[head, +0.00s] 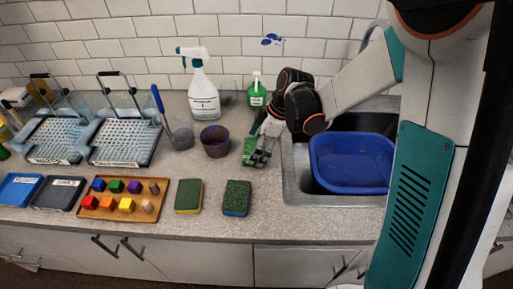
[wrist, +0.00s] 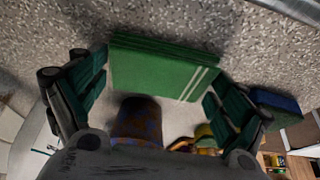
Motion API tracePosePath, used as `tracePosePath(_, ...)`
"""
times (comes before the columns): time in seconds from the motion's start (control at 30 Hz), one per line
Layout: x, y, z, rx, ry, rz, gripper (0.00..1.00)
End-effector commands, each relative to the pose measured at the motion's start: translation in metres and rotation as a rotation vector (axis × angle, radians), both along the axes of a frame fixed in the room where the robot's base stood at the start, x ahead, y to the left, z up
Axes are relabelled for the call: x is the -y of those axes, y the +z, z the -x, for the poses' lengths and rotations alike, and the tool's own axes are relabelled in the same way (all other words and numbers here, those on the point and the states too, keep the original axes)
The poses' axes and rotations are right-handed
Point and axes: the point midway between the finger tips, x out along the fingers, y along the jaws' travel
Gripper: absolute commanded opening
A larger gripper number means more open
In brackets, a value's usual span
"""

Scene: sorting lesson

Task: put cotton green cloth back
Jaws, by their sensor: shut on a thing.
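The green cloth (head: 249,148) shows as a small green patch beside my gripper (head: 260,155), left of the sink. In the wrist view the folded green cloth (wrist: 155,76), with two pale stripes near one end, lies between the two fingers of my gripper (wrist: 155,95). The gripper is shut on it. I cannot tell whether the cloth touches the counter.
The sink with a blue basin (head: 350,162) is right of my gripper. A purple cup (head: 215,142), a green soap bottle (head: 257,92) and a spray bottle (head: 203,95) stand nearby. A yellow-green sponge (head: 189,196) and a blue-green sponge (head: 236,198) lie in front.

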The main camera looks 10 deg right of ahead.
Motion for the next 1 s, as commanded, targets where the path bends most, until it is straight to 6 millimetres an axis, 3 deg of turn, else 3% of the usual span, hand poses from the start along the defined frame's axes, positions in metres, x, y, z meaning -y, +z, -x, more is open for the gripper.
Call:
tracePosePath(0.27, 0.000, -0.001, 0.000, 0.000, 0.000, 0.001, 0.72)
tracePosePath(0.3, 0.000, -0.001, 0.000, 0.000, 0.000, 0.001, 1.00)
tracePosePath(0.77, 0.000, 0.002, 0.000, 0.000, 0.000, 0.001, 1.00)
tracePosePath(1.0, 0.012, 0.033, 0.003, 0.000, -0.002, 0.000, 1.00)
